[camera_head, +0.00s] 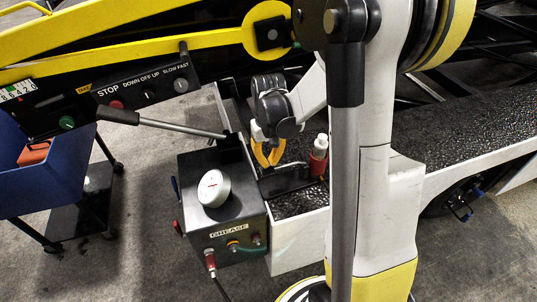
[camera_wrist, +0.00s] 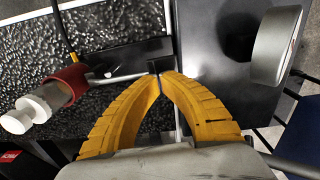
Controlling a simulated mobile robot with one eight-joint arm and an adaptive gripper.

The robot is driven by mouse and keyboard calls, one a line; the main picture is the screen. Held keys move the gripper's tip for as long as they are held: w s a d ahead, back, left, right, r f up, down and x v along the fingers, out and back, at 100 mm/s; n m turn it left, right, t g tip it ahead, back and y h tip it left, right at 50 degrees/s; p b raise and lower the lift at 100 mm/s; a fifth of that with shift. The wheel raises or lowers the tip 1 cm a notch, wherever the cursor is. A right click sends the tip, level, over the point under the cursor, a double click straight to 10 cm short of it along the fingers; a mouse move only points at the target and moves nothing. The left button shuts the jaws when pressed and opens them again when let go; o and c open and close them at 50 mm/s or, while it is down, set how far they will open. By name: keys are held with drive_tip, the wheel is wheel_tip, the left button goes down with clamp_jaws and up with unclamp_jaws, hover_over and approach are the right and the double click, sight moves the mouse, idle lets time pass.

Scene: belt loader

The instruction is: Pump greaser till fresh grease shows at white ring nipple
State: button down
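The greaser is a dark box (camera_head: 192,165) labelled GREASE, left of my gripper. Its pump lever, a metal rod with a black grip (camera_head: 118,116), sticks out to the left above the box. On the front face are small coloured fittings (camera_head: 232,246), with a red hose end (camera_head: 210,262) at the left; I cannot tell which has a white ring. My gripper (camera_head: 267,164) points down behind the box's right side. In the wrist view its yellow fingertips (camera_wrist: 163,75) meet, with nothing seen between them. No fresh grease can be made out.
A pale round can (camera_head: 214,188) stands on the box top. A red and white bottle-like thing (camera_head: 319,156) stands right of my gripper, on a black textured ledge (camera_head: 298,201). A control panel (camera_head: 150,88) hangs above; a blue bin cart (camera_head: 50,180) stands left.

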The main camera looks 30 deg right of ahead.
sight(265, 170)
drive_tip(key=shift+f, duration=0.65)
drive_tip(key=shift+h, duration=0.8)
drive_tip(key=f+b, duration=0.2)
drive_tip(key=f, duration=0.1)
drive_tip(key=f+b, duration=0.1)
drive_tip(key=b, duration=0.1)
drive_tip(key=shift+w+a+f, duration=0.1)
drive_tip(key=shift+a+f, duration=0.2)
drive_tip(key=shift+a, duration=0.1)
drive_tip(key=shift+f, duration=0.4)
drive_tip(key=shift+r, duration=0.1)
drive_tip(key=a+r+p, duration=0.2)
drive_tip(key=r+p, duration=0.1)
drive_tip(key=r, duration=0.3)
drive_tip(key=w+a+r+p, duration=0.1)
drive_tip(key=a+r+p, duration=0.1)
drive_tip(key=r, duration=0.5)
drive_tip(key=shift+a+p, duration=0.3)
drive_tip(key=shift+p, duration=0.35)
drive_tip(key=shift+d+r, duration=0.1)
drive_tip(key=shift+r, duration=0.05)
